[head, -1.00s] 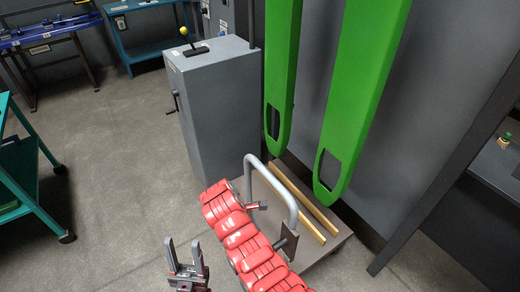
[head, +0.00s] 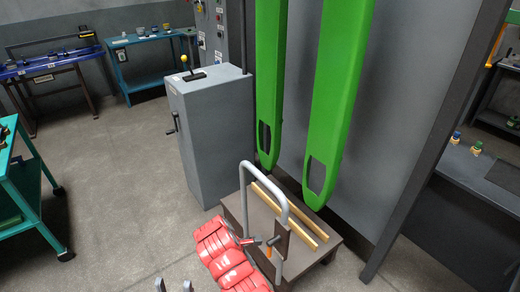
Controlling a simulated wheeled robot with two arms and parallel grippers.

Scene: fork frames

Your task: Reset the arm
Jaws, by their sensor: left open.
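My left gripper (head: 173,285) shows only as two grey fingertips at the bottom edge. The tips are apart with nothing visible between them, so it is open and empty. The rest of it is cut off below the frame. It is left of a red ribbed segmented piece (head: 228,257), with a gap between them; I cannot tell what that piece is. My right gripper is not in view.
A low platform (head: 235,205) with a grey hoop handle (head: 284,205) and wooden strips stands ahead. Two green forks (head: 333,100) hang above it. A grey lever cabinet (head: 215,140) stands behind. The floor at left is clear up to a teal cart (head: 30,195).

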